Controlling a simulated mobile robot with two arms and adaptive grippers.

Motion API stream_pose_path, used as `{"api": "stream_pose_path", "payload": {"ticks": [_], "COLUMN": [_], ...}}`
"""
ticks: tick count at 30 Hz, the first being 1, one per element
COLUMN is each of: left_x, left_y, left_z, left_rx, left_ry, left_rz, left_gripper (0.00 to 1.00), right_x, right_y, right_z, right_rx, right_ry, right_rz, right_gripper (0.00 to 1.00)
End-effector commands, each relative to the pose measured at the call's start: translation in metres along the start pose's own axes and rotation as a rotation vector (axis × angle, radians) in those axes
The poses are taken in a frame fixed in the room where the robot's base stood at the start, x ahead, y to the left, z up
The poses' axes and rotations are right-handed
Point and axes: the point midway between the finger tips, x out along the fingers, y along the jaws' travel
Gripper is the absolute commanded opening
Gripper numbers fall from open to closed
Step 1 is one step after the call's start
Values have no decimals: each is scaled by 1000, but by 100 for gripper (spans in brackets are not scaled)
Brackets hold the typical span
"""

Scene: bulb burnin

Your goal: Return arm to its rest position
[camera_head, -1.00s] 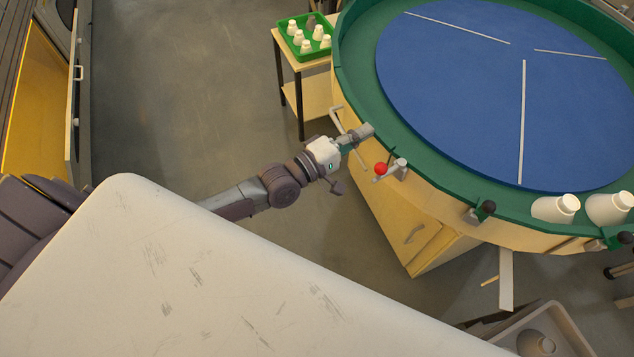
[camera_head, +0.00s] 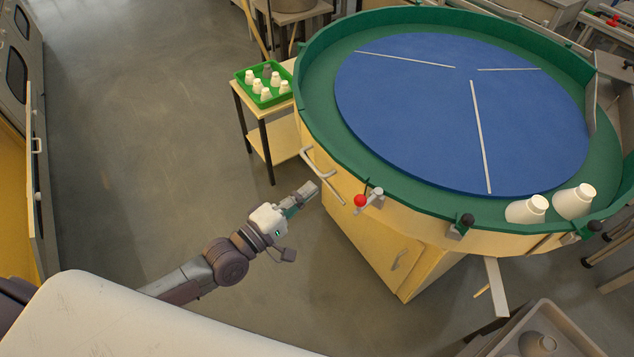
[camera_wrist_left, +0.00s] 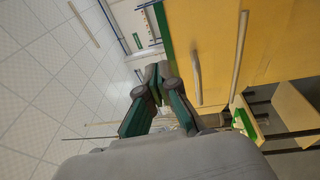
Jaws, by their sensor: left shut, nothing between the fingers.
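My left arm reaches in from the lower left in the head view. Its gripper (camera_head: 308,191) is shut and empty, held in the air just left of the round table's side, below the bent metal handle. In the left wrist view the fingers (camera_wrist_left: 156,84) are closed together at the middle of the picture, with a yellow cabinet side beyond them. My right gripper is not in view.
The round table (camera_head: 318,136) has a blue top, a green rim and a red-knobbed lever (camera_head: 360,201). Two white bulbs (camera_head: 527,210) lie at its near right. A green tray (camera_head: 249,98) of white bulbs stands on a side table. Floor left of my arm is clear.

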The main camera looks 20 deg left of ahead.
Motion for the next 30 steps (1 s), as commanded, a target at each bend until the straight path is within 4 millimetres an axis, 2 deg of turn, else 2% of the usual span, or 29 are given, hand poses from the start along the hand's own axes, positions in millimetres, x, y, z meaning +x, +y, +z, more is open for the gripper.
{"api": "stream_pose_path", "payload": {"ticks": [3,7,16,19,20,23,26,27,29,30], "left_x": [-23,-39,-48,-48,-49,-55,-74,-85,-104,-120], "left_y": [0,2,4,-7,-15,-58,-124,-152,-194,-220], "left_z": [0,0,0,-5,-8,-26,-46,-53,-60,-63], "left_rx": [0,1,1,34,59,194,382,458,563,627], "left_ry": [-1,0,1,13,21,56,82,83,70,53], "left_rz": [-5,-3,-1,-23,-40,-139,-304,-381,-499,-578], "left_gripper": [0,0,0,0,0,0,0,0,0,0], "right_x": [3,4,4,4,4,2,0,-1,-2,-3], "right_y": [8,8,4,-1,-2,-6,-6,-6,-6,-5], "right_z": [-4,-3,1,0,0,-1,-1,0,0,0], "right_rx": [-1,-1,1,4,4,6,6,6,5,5], "right_ry": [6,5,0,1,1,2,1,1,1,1], "right_rz": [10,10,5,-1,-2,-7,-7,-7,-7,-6], "right_gripper": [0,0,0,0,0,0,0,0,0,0]}}
